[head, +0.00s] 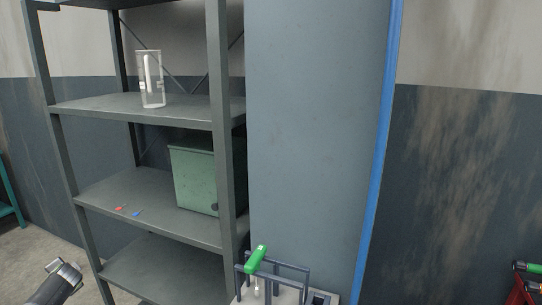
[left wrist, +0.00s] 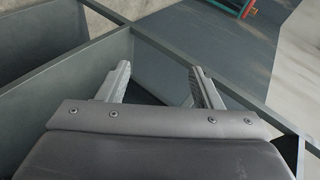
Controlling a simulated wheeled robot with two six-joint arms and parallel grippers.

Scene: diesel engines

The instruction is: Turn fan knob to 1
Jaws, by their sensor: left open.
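I cannot make out a fan or a knob marked with numbers in either view. A green box (head: 193,178) on the middle shelf has a small dark round spot low on its front; I cannot tell what it is. My left gripper (left wrist: 159,75) is open in the left wrist view, with nothing between its fingers and grey shelf framing beyond them. Part of my left arm (head: 58,285) shows at the lower left of the head view, in front of the shelving. My right gripper is not in view.
Grey shelving (head: 221,130) holds a clear jug (head: 150,80) and small red (head: 119,209) and blue (head: 138,213) items. Right of it stands a grey-blue panel (head: 315,130) with a blue edge. A green-handled lever (head: 256,259) is at the bottom. Red equipment (head: 527,284) stands at right.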

